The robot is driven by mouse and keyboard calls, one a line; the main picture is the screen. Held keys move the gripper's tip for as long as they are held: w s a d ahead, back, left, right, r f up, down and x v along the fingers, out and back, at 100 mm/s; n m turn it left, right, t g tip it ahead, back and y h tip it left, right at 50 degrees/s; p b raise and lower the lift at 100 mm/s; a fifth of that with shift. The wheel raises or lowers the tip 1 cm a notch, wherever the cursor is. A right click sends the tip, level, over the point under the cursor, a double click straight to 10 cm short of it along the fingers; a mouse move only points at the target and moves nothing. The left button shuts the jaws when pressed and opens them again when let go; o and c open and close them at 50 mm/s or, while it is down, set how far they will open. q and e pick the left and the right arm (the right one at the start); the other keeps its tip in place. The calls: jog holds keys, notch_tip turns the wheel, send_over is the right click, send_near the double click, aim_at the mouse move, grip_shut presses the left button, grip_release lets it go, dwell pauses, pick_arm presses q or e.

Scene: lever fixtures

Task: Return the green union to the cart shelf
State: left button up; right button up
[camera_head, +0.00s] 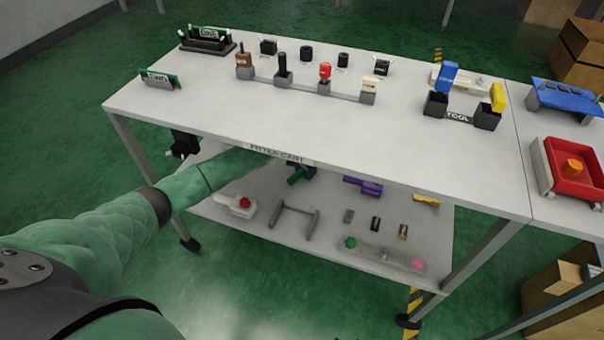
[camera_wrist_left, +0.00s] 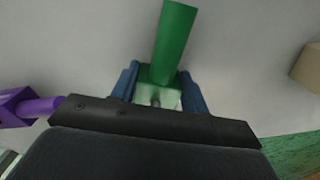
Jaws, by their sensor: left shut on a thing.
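The green union (camera_wrist_left: 173,45) is a green cylinder with a blocky base. In the left wrist view the base sits between the blue fingers of my left gripper (camera_wrist_left: 165,88), which is shut on it. In the head view the green union (camera_head: 297,176) shows small under the front edge of the cart top, above the lower cart shelf (camera_head: 262,222). My left gripper (camera_head: 304,171) is mostly hidden there by the tabletop. Whether the union touches the shelf cannot be told. My right gripper is not in view.
A purple part (camera_head: 364,186) lies right of the gripper, also seen in the wrist view (camera_wrist_left: 28,106). A grey stand (camera_head: 295,221), a red-knobbed white part (camera_head: 240,205) and a clear strip with coloured ends (camera_head: 384,255) lie on the shelf. The cart top (camera_head: 200,110) overhangs it.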

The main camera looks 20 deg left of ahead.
aim_at(304, 167)
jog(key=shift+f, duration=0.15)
pick_arm(q)
jog(key=o, duration=1.1)
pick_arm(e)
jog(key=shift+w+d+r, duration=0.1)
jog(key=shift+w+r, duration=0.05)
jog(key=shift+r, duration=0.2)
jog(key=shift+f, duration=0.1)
pick_arm(q)
jog(key=shift+r+p, duration=0.55)
jog(key=shift+p, duration=0.05)
notch_tip(304, 167, up, 5)
jog(key=p, duration=0.5)
jog(key=shift+f, duration=0.2)
jog(key=shift+r+p, duration=0.8)
jog(key=shift+p, duration=0.35)
jog(key=shift+r, duration=0.15)
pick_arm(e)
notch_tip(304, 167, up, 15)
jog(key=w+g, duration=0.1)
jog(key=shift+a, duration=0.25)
